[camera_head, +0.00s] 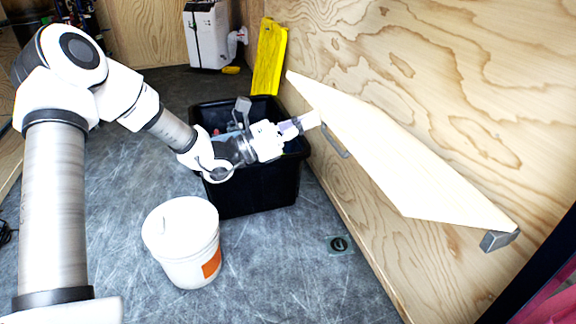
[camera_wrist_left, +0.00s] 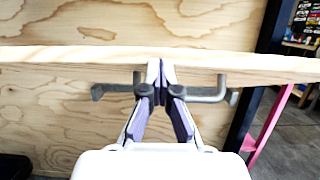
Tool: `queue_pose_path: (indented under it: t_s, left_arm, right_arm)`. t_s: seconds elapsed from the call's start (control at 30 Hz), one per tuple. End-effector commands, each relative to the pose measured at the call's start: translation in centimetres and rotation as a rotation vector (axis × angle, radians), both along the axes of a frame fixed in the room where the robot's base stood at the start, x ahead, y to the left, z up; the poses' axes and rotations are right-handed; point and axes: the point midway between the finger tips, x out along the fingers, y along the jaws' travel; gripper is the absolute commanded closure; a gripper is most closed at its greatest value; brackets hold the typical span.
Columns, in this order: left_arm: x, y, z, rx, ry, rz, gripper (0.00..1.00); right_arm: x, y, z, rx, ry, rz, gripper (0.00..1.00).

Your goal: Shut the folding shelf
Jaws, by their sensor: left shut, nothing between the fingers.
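The folding shelf (camera_head: 400,160) is a pale wooden board on the plywood wall at the right of the head view, sticking out from the wall. Grey metal brackets (camera_head: 499,240) show under it. In the left wrist view the shelf (camera_wrist_left: 60,55) is seen edge-on as a band across the picture, with a bracket (camera_wrist_left: 208,95) below it. My left gripper (camera_head: 314,119) is shut and empty at the shelf's outer edge near its far end. In the wrist view its fingertips (camera_wrist_left: 160,66) overlap the shelf edge; I cannot tell whether they touch. My right gripper is not in view.
A black bin (camera_head: 255,194) stands on the floor below my left forearm. A white bucket (camera_head: 183,240) stands in front of it. A yellow object (camera_head: 269,58) leans on the wall behind.

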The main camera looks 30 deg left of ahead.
Motion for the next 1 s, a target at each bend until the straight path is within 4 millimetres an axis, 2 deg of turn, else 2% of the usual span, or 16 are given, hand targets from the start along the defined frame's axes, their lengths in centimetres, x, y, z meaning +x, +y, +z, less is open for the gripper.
queue_pose_path:
  t_s: [0.03, 0.1, 0.3, 0.5, 0.7, 0.8, 1.0]
  left_arm:
    - [1.0, -0.6, 3.8, 0.036, 0.027, -0.003, 1.00]
    - [2.2, -1.2, 6.1, 0.079, 0.079, -0.003, 1.00]
    - [5.6, -3.9, 11.8, 0.205, 0.225, -0.003, 1.00]
    - [9.5, -7.3, 16.6, 0.327, 0.368, -0.002, 1.00]
    - [13.3, -10.6, 19.5, 0.433, 0.490, -0.002, 1.00]
    - [15.0, -11.9, 20.3, 0.474, 0.541, -0.002, 1.00]
    - [17.2, -13.9, 20.9, 0.471, 0.550, -0.003, 1.00]
  right_arm:
    - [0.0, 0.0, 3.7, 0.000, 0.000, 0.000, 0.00]
    - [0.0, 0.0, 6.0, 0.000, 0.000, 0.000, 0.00]
    - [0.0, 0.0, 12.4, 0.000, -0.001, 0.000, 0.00]
    - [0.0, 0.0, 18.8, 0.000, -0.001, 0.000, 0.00]
    - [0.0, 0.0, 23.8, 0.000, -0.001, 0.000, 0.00]
    - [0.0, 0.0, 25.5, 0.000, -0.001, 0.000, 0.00]
    - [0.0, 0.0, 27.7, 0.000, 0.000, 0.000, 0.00]
